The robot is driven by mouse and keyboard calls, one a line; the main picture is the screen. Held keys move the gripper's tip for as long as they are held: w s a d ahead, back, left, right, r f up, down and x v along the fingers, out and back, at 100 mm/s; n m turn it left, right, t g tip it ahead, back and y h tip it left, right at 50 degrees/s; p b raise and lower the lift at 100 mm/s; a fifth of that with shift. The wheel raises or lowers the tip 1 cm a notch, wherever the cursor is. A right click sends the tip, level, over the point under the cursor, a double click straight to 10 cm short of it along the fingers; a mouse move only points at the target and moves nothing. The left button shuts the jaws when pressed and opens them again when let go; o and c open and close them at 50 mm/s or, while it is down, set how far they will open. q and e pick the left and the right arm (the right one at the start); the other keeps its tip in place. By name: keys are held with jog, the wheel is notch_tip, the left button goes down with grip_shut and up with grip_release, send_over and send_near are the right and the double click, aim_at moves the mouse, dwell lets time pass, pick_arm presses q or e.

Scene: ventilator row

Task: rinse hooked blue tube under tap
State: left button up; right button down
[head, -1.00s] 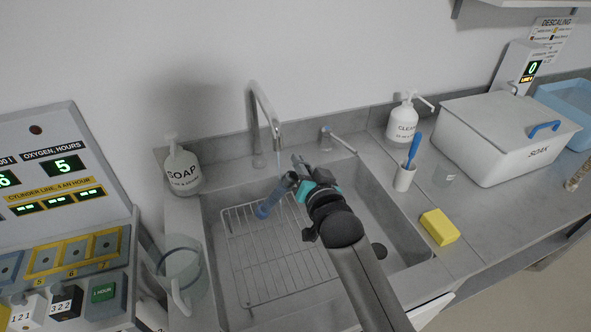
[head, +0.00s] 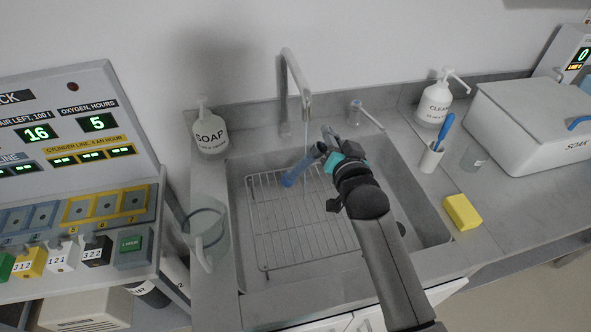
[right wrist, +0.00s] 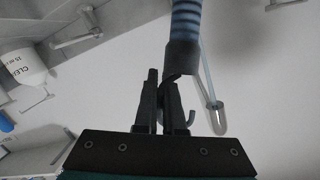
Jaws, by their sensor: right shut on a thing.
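The blue ribbed tube (head: 297,174) hangs slanting down over the sink, with its dark cuff at the upper end. My right gripper (head: 327,140) is shut on the tube at that cuff, just below and right of the tap spout (head: 307,101). In the right wrist view, the tube (right wrist: 186,22) and a small dark hook (right wrist: 190,118) show by the fingers (right wrist: 163,85). A thin water stream (right wrist: 207,68) runs from the spout (right wrist: 216,120) close beside the tube; I cannot tell whether it touches. My left gripper is out of view.
A wire rack (head: 290,235) lies in the sink (head: 236,222). A soap bottle (head: 210,134) stands left, with a clear jug (head: 209,232) in front. A tap lever (head: 367,115), brush cup (head: 431,159), yellow sponge (head: 462,212) and soak bin (head: 530,130) are right.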

jog(key=shift+s+a, duration=0.15)
jog(key=shift+a, duration=0.1)
jog(key=shift+d, duration=0.15)
jog(key=shift+w+d+p, duration=0.25)
jog(key=shift+d+p, duration=0.05)
jog(key=shift+d, duration=0.15)
jog(key=s+d+p, duration=0.3)
jog(key=s+p, duration=0.1)
jog(key=s, duration=0.3)
jog(key=shift+s+p, duration=0.25)
jog(key=shift+p, duration=0.15)
dwell(0.4)
dwell(1.0)
